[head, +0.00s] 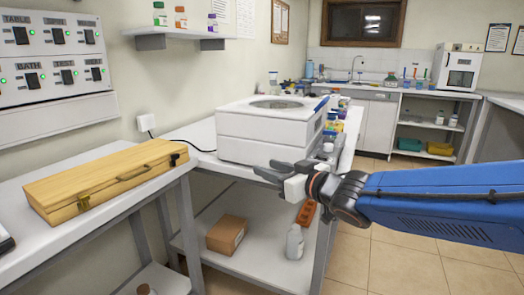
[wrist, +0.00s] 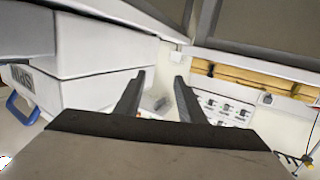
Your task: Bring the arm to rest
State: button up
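My arm is blue and reaches in from the right edge in the head view. My gripper (head: 268,172) points left, in front of the white box-shaped machine (head: 262,150) on the bench. In the wrist view my gripper (wrist: 159,80) has its two dark fingers apart, with nothing between them. No held object shows in either view.
A closed wooden case (head: 108,180) lies on the left table. A cardboard box (head: 226,234) and a white bottle (head: 294,242) stand on the shelf below the machine. A switch panel (head: 50,55) hangs on the left wall. Tiled floor is clear at lower right.

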jog(key=s+d+f+m+h, duration=0.25)
jog(key=d+f+h, duration=0.2)
jog(key=d, duration=0.65)
jog(key=s+d+f+m+h, duration=0.25)
jog(key=d+m+h, duration=0.2)
jog(key=d, duration=0.65)
jog(key=s+d+f+g, duration=0.2)
jog(key=s+f, duration=0.1)
jog(key=s, duration=0.4)
jog(key=s+d+f+m+g+h, duration=0.1)
jog(key=s+d+f+g, duration=0.1)
jog(key=s, duration=0.5)
jog(key=s+d+f+g+h, duration=0.1)
jog(key=s+d+f+g, duration=0.2)
jog(key=s+f, duration=0.2)
jog(key=shift+s+f+m+g, duration=0.25)
jog(key=shift+s+m+g, duration=0.05)
jog(key=shift+s, duration=0.6)
